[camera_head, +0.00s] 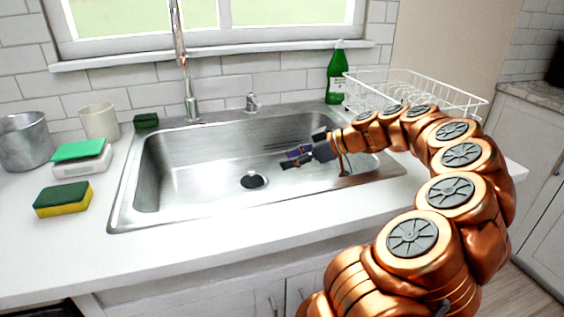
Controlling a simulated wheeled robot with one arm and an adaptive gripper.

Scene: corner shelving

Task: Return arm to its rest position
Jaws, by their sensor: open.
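My copper-coloured arm (452,188) rises from the bottom right and bends over the right side of the sink. My gripper (287,159) is at its end, over the sink basin. Its dark fingers point left and are apart, with nothing seen between them. Part of the basin's right side is hidden behind the arm.
The metal sink (195,175) looks empty, with a dark drain and a tall faucet (181,60) behind. A green bottle (336,75) and a white dish rack (450,93) stand behind the arm. Sponges (62,199), a cup (99,121) and a metal pot (24,141) are at left.

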